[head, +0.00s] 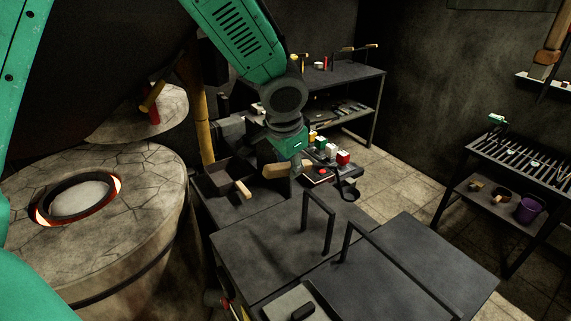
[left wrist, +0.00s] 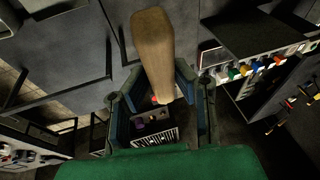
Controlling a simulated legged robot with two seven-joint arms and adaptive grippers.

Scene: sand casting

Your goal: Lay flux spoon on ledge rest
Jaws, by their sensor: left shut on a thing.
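My left gripper (head: 297,168) is shut on a wooden handle (head: 275,171), which lies roughly level across the jaws above the dark bench. In the left wrist view the same thick handle (left wrist: 152,50) stands out between the fingers of the left gripper (left wrist: 160,88). I take it for the flux spoon; its bowl is not clearly visible in either view. I cannot tell for sure which surface is the ledge rest; a pale narrow ledge (head: 543,84) is on the right wall, far from the gripper. My right gripper is not in view.
A furnace (head: 140,205) with a glowing opening stands at left. Dark lidded boxes with upright bar handles (head: 320,220) fill the foreground. A dark pan (head: 228,178) and small coloured blocks (head: 343,157) are close to the gripper. A slatted rack (head: 525,160) stands at right, with open floor between.

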